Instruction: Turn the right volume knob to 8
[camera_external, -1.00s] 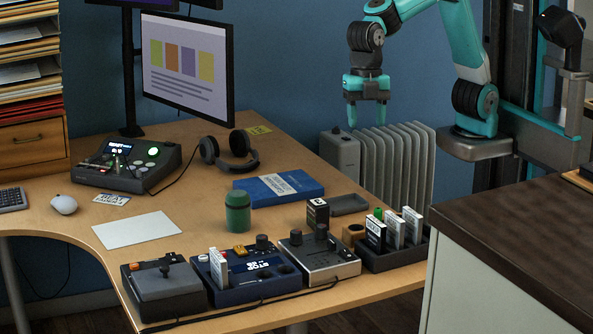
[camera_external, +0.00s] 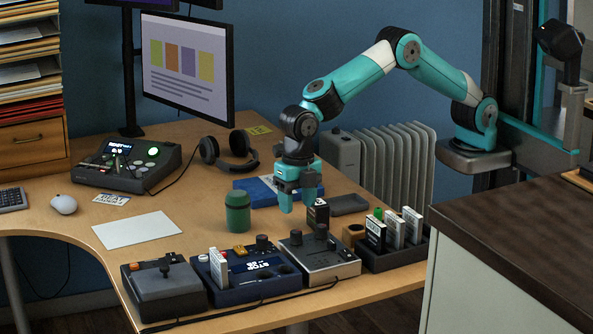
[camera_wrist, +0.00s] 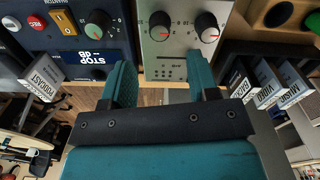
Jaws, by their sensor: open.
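A silver box (camera_external: 330,266) with two black knobs stands near the desk's front edge. Its left knob (camera_external: 296,238) and right knob (camera_external: 321,231) stand side by side. In the wrist view the left knob (camera_wrist: 160,24) and right knob (camera_wrist: 207,26) show at the top of the silver face (camera_wrist: 165,55), each with a red mark; the small scale figures are hard to read. My gripper (camera_external: 298,200) is open and empty, pointing down above the desk behind the box. In the wrist view my gripper (camera_wrist: 160,80) has its fingers apart, not touching either knob.
A blue box (camera_external: 255,284) with a screen and a knob stands left of the silver box. A rack (camera_external: 403,258) of labelled upright cases stands right. A blue book (camera_external: 255,192) lies behind.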

